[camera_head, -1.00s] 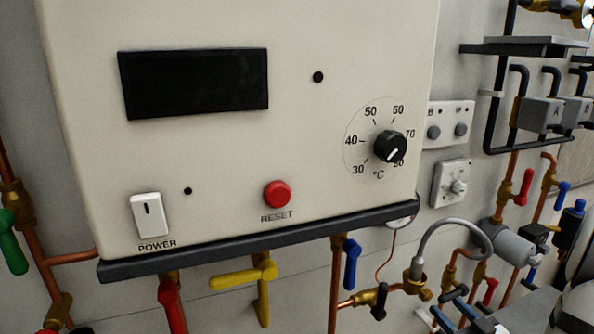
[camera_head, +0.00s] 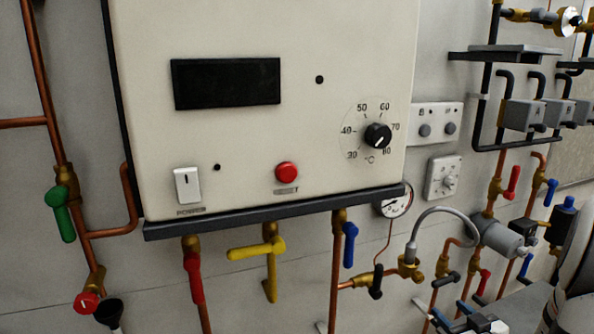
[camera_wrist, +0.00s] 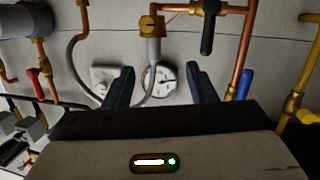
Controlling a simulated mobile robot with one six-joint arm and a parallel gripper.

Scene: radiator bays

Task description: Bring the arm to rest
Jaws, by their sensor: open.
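My gripper (camera_wrist: 160,72) shows in the wrist view with its two dark fingers spread apart and nothing between them. Behind the gap is the wall with a round pressure gauge (camera_wrist: 160,81), apart from the fingers as far as I can tell. The wrist view looks turned over, with pipes hanging from the top. A dark and white rounded shape at the lower right edge of the head view may be part of my arm. The fingers cannot be made out in the head view.
A cream boiler (camera_head: 230,130) with a dark display, dial and red reset button fills the middle. Below it hang copper pipes with red, yellow (camera_head: 256,250) and blue valve handles. A grey hose (camera_head: 452,210) and more valves crowd the right.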

